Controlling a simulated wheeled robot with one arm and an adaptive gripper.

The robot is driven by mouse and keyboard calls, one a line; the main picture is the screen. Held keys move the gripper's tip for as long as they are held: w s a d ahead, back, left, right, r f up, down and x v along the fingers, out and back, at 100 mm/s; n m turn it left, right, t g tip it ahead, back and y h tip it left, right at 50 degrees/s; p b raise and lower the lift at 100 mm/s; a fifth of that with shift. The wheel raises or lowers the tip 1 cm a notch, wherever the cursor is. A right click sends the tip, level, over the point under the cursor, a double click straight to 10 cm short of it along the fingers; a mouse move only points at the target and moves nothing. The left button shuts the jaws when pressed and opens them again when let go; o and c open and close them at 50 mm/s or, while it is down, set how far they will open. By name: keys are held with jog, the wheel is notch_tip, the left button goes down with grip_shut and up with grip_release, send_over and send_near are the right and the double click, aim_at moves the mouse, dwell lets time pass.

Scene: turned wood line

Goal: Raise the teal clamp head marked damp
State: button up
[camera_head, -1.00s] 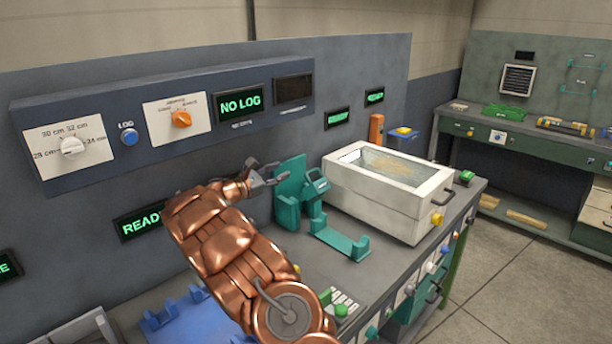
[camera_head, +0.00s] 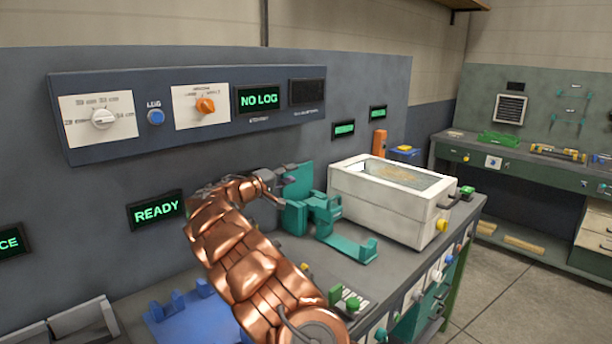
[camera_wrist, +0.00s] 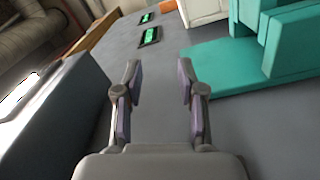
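The teal clamp stands on the bench, with a tall back plate (camera_head: 299,180), a block-like clamp head (camera_head: 325,207) and a low cradle (camera_head: 352,248) reaching right. No "damp" mark is readable. My gripper (camera_head: 282,184) is at the upper left of the clamp, near its back plate; contact cannot be told. In the wrist view my gripper (camera_wrist: 160,90) is open, with nothing between its fingers. A teal plate (camera_wrist: 215,65) and teal block (camera_wrist: 292,40) lie to the right of the fingers there.
A white glass-topped box (camera_head: 385,205) stands right of the clamp. A control panel (camera_head: 225,118) with dials and a "NO LOG" display juts from the wall above my arm. A blue fixture (camera_head: 190,315) lies at the front left. A green button (camera_head: 353,304) is on the bench front.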

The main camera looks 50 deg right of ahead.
jog(key=s+d+f+p, duration=0.1)
jog(key=d+p, duration=0.1)
jog(key=d, duration=0.8)
jog(key=shift+d+f+m, duration=0.25)
jog(key=shift+f+m, duration=0.05)
grip_shut()
jog(key=c, duration=0.7)
grip_release()
jog(key=o, duration=0.7)
